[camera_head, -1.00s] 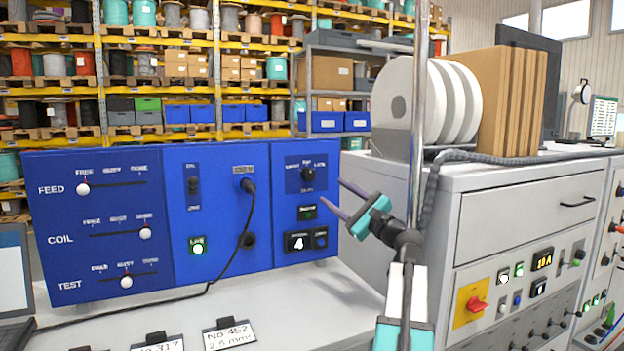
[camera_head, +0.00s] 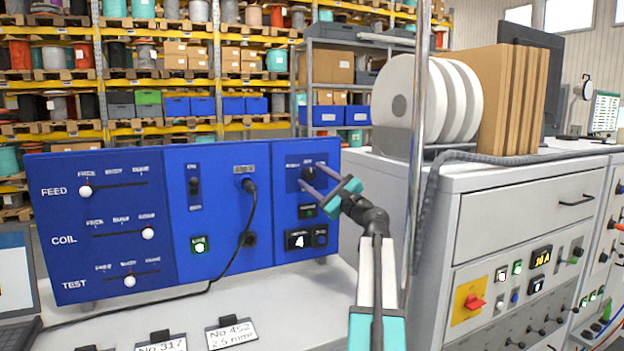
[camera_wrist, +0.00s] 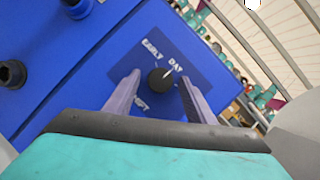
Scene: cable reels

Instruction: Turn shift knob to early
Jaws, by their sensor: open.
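The shift knob (camera_head: 308,173) is a small black round knob on the right section of the blue control panel (camera_head: 220,240). In the wrist view the knob (camera_wrist: 160,78) has a white mark pointing toward the label DAY; the label EARLY is left of DAY. The label under the knob is partly hidden by my left finger. My gripper (camera_head: 311,175) is open in front of the panel. In the wrist view its two fingers (camera_wrist: 159,80) stand on either side of the knob with gaps. I cannot tell how far the tips are from the panel face.
A black plug with a cable (camera_head: 250,187) is in the panel's middle section. A grey cabinet (camera_head: 480,210) with white reels (camera_head: 410,100) stands close right of my arm, with a vertical metal pole (camera_head: 417,130) before it. A laptop (camera_head: 18,280) is at the left edge.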

